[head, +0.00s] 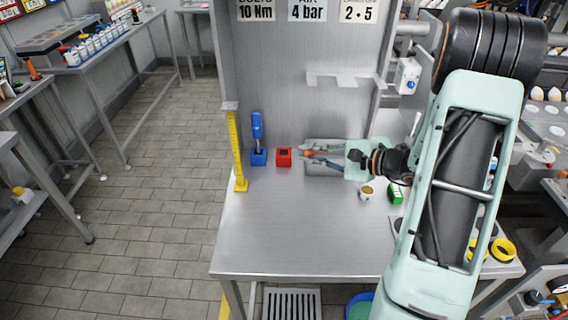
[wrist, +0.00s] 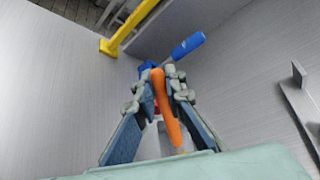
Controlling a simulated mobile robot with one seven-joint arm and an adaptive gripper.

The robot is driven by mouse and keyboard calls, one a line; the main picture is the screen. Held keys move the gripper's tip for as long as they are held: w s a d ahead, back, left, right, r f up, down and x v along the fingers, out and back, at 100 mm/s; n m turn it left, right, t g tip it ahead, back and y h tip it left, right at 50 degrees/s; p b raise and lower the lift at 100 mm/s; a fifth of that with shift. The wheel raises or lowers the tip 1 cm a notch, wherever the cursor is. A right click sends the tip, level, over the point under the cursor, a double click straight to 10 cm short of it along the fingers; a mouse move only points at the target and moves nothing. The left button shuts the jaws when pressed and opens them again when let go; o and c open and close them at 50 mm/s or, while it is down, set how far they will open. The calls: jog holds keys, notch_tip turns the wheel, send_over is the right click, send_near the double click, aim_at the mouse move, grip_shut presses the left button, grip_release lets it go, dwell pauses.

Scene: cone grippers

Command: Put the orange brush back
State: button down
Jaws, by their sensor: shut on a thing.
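My gripper (head: 306,156) is shut on the orange brush (wrist: 165,112), whose orange handle runs between the two fingers in the wrist view. In the head view only a small orange part of it shows between the fingers. The gripper points left, just right of a red block-like holder (head: 284,157) on the bench. A blue brush (head: 257,128) stands upright in a blue holder (head: 259,157) left of the red one. The blue brush also shows beyond the fingers in the wrist view (wrist: 187,46). The fingers mostly hide the red holder there.
A yellow post (head: 239,150) stands at the bench's left edge. A metal wall rack (head: 345,79) hangs above. The front of the steel bench (head: 300,235) is clear.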

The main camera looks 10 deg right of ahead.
jog(key=w+r+m, duration=0.1)
jog(key=m, duration=0.1)
jog(key=d+r+m+b, duration=0.1)
jog(key=m, duration=0.1)
jog(key=w+d+r+m+t+y, duration=0.1)
jog(key=m, duration=0.2)
jog(key=shift+w+d+r, duration=0.1)
jog(key=shift+w+r, duration=0.2)
jog(key=shift+r, duration=0.05)
notch_tip(320, 180, up, 6)
jog(key=w+d+f+m+t+b, duration=0.1)
jog(key=w+d+m+t+b, duration=0.15)
jog(key=m, duration=0.35)
jog(key=w+a+f+p, duration=0.2)
jog(key=w+a+f, duration=0.7)
jog(key=w+f, duration=0.1)
jog(key=shift+w+f+p, duration=0.4)
jog(key=shift+f, duration=0.4)
jog(key=shift+f, duration=0.15)
jog(key=c, duration=2)
grip_release()
